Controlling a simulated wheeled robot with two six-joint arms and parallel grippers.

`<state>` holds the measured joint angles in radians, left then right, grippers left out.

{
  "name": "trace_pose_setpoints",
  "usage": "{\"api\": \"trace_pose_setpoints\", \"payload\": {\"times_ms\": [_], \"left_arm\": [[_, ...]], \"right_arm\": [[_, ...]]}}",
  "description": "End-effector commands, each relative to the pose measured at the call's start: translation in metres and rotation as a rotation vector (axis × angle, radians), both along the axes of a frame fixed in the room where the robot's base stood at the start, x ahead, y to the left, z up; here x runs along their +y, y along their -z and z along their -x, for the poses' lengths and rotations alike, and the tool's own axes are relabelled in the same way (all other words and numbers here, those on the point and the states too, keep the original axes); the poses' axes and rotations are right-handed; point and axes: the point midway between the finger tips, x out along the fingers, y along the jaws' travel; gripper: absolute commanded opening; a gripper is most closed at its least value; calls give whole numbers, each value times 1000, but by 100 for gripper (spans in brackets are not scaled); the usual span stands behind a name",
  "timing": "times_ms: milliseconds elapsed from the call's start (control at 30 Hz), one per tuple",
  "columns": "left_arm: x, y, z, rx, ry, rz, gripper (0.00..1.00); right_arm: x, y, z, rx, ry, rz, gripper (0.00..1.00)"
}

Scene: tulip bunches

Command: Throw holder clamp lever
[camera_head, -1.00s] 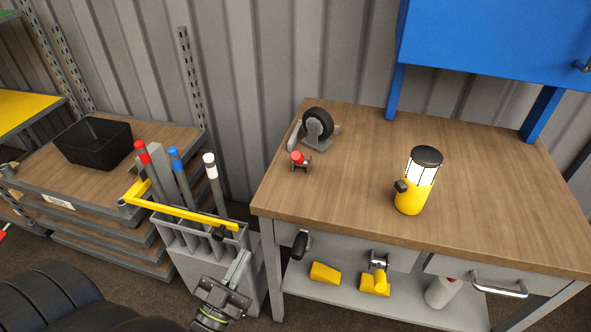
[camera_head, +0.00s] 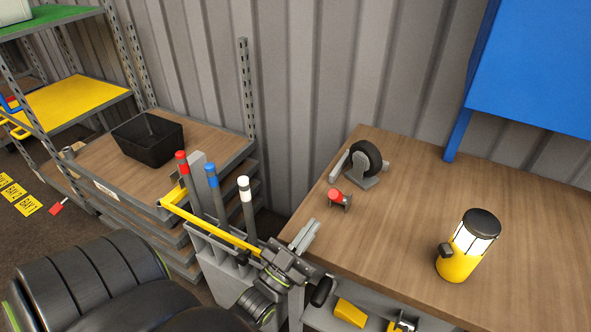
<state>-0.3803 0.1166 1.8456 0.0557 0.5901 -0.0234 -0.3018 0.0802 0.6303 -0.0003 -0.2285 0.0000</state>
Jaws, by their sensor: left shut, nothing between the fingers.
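The holder is a grey slotted stand (camera_head: 222,272) left of the workbench. Several upright rods stand in it, with a red-topped (camera_head: 183,165), a blue-topped (camera_head: 212,178) and a white-topped (camera_head: 245,190) one showing. A yellow clamp bar (camera_head: 212,228) lies across the front of the rods. Its right end meets the outline of my left gripper (camera_head: 308,236), which hides that end and any black knob there. I cannot tell whether they touch. The left gripper is shut and empty, its fingertips in front of the workbench's left corner. My right gripper is not in view.
The workbench (camera_head: 400,215) carries a caster wheel (camera_head: 365,160), a small red-capped part (camera_head: 338,198) and a yellow lantern (camera_head: 466,247). A black handle (camera_head: 322,291) sits close below my gripper. A shelf with a black bin (camera_head: 147,140) stands left of the holder.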

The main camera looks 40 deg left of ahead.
Motion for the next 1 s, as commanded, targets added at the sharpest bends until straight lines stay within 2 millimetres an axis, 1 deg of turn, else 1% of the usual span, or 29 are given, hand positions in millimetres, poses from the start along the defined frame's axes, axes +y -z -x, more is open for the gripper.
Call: {"api": "trace_pose_setpoints", "payload": {"times_ms": [33,100,200,333,467,767,1000], "left_arm": [[0,-8,-9,-4,2,-2,0],[0,-13,-20,-2,1,-3,0],[0,-19,-32,-1,2,-1,0],[1,-22,-41,0,1,-3,0],[1,-23,-44,2,0,-2,0],[1,-23,-44,2,0,-1,0],[1,-27,-45,17,0,2,0]], "right_arm": [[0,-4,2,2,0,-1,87],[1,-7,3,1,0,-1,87],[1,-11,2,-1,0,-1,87],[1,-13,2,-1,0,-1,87],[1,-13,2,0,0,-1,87],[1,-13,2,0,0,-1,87],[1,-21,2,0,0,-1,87]]}}
